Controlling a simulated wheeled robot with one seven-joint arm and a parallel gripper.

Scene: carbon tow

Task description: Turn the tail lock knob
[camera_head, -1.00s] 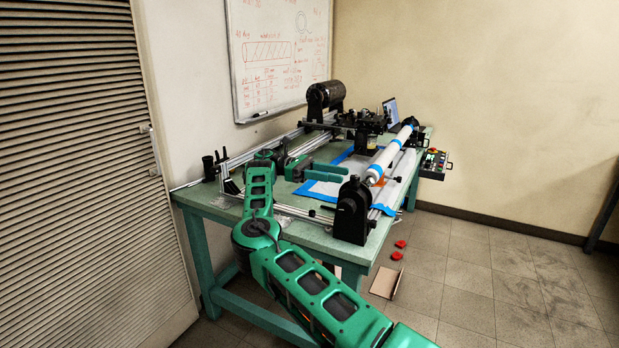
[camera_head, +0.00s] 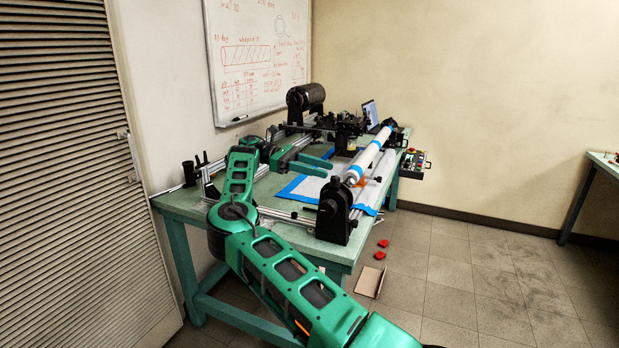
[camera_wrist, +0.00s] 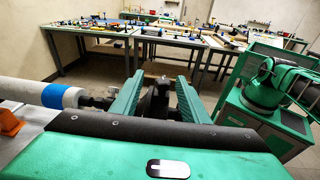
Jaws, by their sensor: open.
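The black tailstock (camera_head: 335,212) stands at the near end of the winding machine on the green table. A small dark knob-like part shows low on its left side, but I cannot tell for sure that it is the tail lock knob. My gripper (camera_head: 322,158) is open and empty, with its green fingers above the table, left of the white tube and behind the tailstock. In the wrist view, the tailstock (camera_wrist: 157,98) appears between the two open fingers, beyond them and apart. The fingers and gripper body hide its lower part there.
The white tube with blue bands (camera_head: 372,153) runs back from the tailstock. An orange part (camera_head: 362,182) lies beneath it. A black motor (camera_head: 306,98) and a control box (camera_head: 414,164) are farther back. Red pieces (camera_head: 381,243) and a tan panel (camera_head: 369,281) lie on the floor.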

